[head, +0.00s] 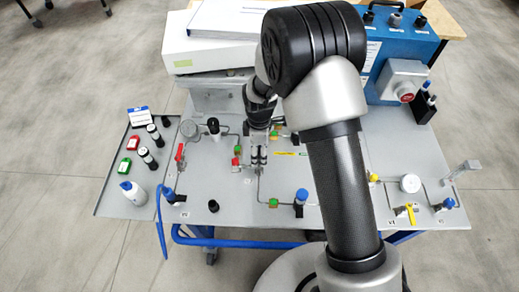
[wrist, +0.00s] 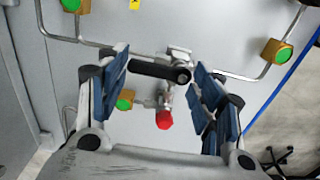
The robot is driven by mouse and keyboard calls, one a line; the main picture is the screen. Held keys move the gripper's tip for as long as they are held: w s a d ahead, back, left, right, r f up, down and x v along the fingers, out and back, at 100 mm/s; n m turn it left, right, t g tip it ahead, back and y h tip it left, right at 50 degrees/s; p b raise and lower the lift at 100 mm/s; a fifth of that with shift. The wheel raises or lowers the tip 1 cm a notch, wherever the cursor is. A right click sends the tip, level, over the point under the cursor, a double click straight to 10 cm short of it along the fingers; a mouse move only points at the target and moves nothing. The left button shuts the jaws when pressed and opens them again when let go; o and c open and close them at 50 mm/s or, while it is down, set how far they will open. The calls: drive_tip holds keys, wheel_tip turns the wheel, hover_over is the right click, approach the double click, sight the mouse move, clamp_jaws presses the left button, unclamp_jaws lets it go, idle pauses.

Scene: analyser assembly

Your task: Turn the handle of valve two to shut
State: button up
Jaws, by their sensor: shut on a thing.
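In the wrist view my gripper (wrist: 160,80) has its two blue-padded fingers on either side of a black bar handle (wrist: 160,70) on a small metal valve. The handle lies across the gap, its left end at the left pad and its pivot end near the right pad. No label on this valve can be read, so I cannot tell its number. In the head view my gripper (head: 258,155) is low over the middle of the grey panel (head: 325,190), and my arm hides part of it; the black handle cannot be made out there.
A red knob (wrist: 163,119) and green-faced brass fittings (wrist: 276,51) on thin pipes sit close by. A red-handled valve (head: 180,153) stands left and a yellow-handled valve (head: 410,212) right. A white box (head: 212,50) and blue case (head: 405,45) stand behind.

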drive_tip(key=shift+m, duration=0.3)
drive_tip(key=m, duration=0.1)
drive_tip(key=d+m, duration=0.1)
drive_tip(key=m, duration=0.1)
drive_tip(key=shift+s, duration=0.1)
drive_tip(key=m, duration=0.5)
drive_tip(key=shift+s+d+p, duration=0.3)
drive_tip(key=shift+d+p, duration=0.05)
drive_tip(key=m, duration=0.4)
drive_tip(key=shift+s+d, duration=0.3)
drive_tip(key=shift+s, duration=0.1)
drive_tip(key=shift+s+m, duration=0.25)
drive_tip(key=shift+m, duration=1)
drive_tip(key=shift+s+m, duration=0.25)
drive_tip(key=shift+m, duration=1)
drive_tip(key=o, duration=1.1)
drive_tip(key=shift+c, duration=0.2)
